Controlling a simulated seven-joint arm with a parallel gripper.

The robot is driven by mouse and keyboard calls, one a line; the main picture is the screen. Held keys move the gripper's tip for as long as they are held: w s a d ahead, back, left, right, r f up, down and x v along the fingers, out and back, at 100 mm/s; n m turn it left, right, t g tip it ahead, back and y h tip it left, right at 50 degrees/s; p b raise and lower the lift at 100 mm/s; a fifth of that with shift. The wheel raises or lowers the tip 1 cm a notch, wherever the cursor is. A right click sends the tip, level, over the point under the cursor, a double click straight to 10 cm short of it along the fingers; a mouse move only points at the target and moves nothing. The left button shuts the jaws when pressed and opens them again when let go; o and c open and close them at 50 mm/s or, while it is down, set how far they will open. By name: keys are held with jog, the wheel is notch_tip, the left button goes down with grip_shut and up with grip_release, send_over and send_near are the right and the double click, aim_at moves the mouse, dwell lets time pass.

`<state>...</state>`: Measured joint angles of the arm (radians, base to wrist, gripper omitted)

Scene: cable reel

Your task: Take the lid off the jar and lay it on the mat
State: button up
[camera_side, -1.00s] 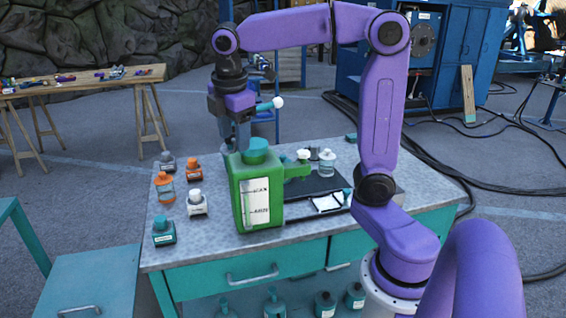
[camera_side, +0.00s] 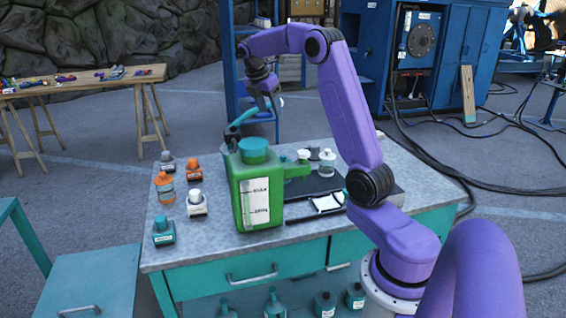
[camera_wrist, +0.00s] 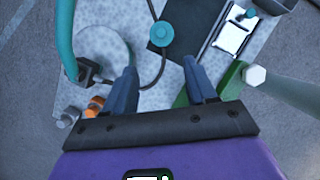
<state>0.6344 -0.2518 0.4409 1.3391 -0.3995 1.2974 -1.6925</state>
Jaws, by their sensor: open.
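A large green container (camera_side: 262,195) with a teal lid (camera_side: 254,150) and a white label stands upright on the workbench, lid on. A small clear jar (camera_side: 327,163) with a pale top stands behind and right of it; an orange-topped jar (camera_side: 165,187) stands at the left. I cannot tell which is the task's jar. A dark mat (camera_side: 308,186) lies right of the green container, partly hidden by it. My gripper (camera_side: 270,108) is raised above the bench's back edge, clear of the containers. In the wrist view, its fingers (camera_wrist: 161,86) are apart with nothing held between them.
Several small bottles, including a white one (camera_side: 196,202) and a teal one (camera_side: 163,232), stand on the left. A teal rod (camera_side: 247,116) rises behind the green container, near my gripper. A white card (camera_side: 328,202) lies on the right.

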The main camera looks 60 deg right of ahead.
aim_at(283, 156)
jog(key=x, duration=0.6)
jog(key=a+x, duration=0.1)
jog(key=x, duration=1.3)
jog(key=shift+w+a+f, duration=0.1)
jog(key=shift+f, duration=0.4)
grip_shut()
